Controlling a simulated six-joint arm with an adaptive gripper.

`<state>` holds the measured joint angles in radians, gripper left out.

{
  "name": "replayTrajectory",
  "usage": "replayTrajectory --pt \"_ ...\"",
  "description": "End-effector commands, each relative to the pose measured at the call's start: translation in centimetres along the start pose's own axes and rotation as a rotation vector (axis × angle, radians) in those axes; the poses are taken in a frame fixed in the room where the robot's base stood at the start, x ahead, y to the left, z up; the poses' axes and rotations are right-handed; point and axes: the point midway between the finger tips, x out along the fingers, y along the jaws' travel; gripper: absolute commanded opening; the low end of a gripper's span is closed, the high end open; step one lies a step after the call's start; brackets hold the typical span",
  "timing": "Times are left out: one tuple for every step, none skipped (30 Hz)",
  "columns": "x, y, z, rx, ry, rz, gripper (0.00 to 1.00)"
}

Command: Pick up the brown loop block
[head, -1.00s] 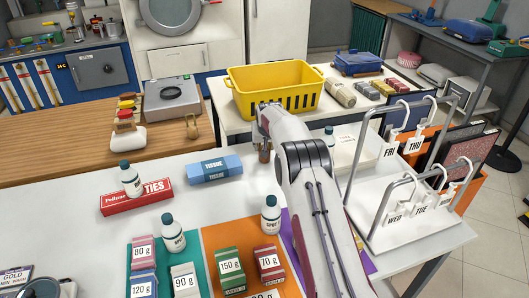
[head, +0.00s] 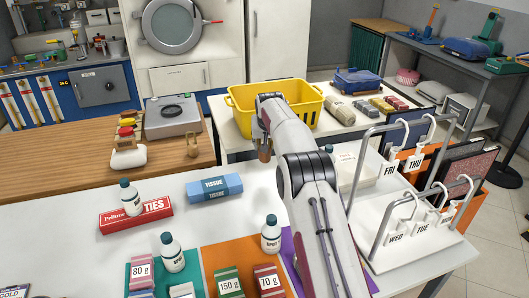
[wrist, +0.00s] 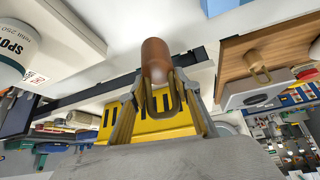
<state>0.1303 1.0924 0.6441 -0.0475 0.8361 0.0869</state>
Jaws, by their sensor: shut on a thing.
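My gripper (wrist: 160,100) is shut on a brown block (wrist: 155,58), which looks rounded in the wrist view; a loop seems to lie between the fingers. In the head view the brown block (head: 265,149) hangs under the end of my arm, in front of the yellow basket. It appears clear of the white table, and the arm hides part of it. A lighter tan block with a loop (head: 193,143) stands on the wooden counter at left. It also shows in the wrist view (wrist: 257,68).
The yellow basket (head: 240,110) is just behind my gripper. A blue tissue box (head: 215,187), a red ties box (head: 136,216) and spotting bottles (head: 173,252) stand on the white table (head: 60,240). A metal rack with day tags (head: 398,236) is close at right.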

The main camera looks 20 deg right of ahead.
Motion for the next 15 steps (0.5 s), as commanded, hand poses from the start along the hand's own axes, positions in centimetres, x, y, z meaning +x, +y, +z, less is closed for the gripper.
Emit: replayTrajectory --pt "-0.34 -0.01 -0.29 0.000 0.003 0.000 0.09" --pt "-0.47 0.00 -0.37 0.000 0.003 0.000 0.09" --pt "-0.60 0.00 -0.43 0.000 0.002 0.000 0.09" --pt "-0.67 0.00 -0.45 0.000 0.002 0.000 0.09" --pt "-0.72 0.00 -0.47 0.000 0.001 0.000 0.09" --pt "-0.75 0.00 -0.48 0.000 0.001 0.000 0.09" --pt "-0.76 0.00 -0.48 0.000 0.001 0.000 0.09" --pt "-0.76 0.00 -0.49 0.000 0.001 0.000 0.09" --pt "-0.76 0.00 -0.48 0.000 0.001 0.000 0.09" --pt "-0.76 0.00 -0.48 0.000 0.001 0.000 0.09" --pt "-0.75 0.00 -0.48 0.000 0.001 0.000 0.09" --pt "-0.75 0.00 -0.48 0.000 0.001 0.000 0.09" --pt "-0.75 0.00 -0.48 0.000 0.001 0.000 0.09" --pt "-0.74 0.00 -0.48 0.000 0.001 0.000 0.09" --pt "-0.74 0.00 -0.48 0.000 0.001 0.000 0.09"
